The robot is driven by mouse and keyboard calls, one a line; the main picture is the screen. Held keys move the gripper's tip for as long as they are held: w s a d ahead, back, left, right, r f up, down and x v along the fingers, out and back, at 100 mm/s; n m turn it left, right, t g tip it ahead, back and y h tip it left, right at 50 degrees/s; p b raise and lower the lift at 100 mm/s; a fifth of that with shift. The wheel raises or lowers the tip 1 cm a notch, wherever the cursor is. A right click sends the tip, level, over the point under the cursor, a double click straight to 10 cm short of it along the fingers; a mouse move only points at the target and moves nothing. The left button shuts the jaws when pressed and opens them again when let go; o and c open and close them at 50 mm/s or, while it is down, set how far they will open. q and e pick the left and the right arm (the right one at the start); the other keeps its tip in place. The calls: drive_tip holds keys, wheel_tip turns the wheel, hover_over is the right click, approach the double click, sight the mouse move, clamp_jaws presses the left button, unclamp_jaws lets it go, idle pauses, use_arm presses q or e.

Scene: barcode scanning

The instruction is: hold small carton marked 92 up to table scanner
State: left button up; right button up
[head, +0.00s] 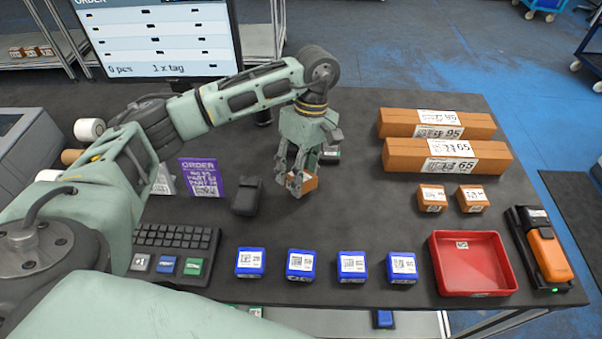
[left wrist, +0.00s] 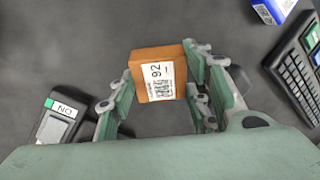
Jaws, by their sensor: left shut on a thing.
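The small carton marked 92 (left wrist: 152,75) is brown with a white label, held between the fingers of my left gripper (left wrist: 160,88) in the left wrist view. In the head view my left gripper (head: 297,182) points down over the middle of the table, with part of the carton (head: 311,183) showing at its fingertips. I cannot tell whether the carton touches the table. A black upright device (head: 247,196), which looks like the table scanner, stands just left of the gripper, apart from it. My right gripper is out of view.
A small device (head: 330,153) with a label stands behind the gripper. Several blue boxes (head: 300,265) line the front, beside a red tray (head: 471,264). Long cartons (head: 440,155) and two small cartons (head: 432,198) lie right. A purple order card (head: 201,178) and keyboard (head: 177,238) are left.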

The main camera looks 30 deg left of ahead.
use_arm(q)
drive_tip(key=s+d+r+p, duration=0.2)
drive_tip(key=s+r+p, duration=0.1)
drive_tip(key=s+r, duration=0.2)
drive_tip(key=s+d+r+p, duration=0.3)
drive_tip(key=s+r+p, duration=0.1)
drive_tip(key=s+r, duration=0.1)
drive_tip(key=shift+s+d, duration=0.35)
drive_tip(key=shift+s, duration=0.55)
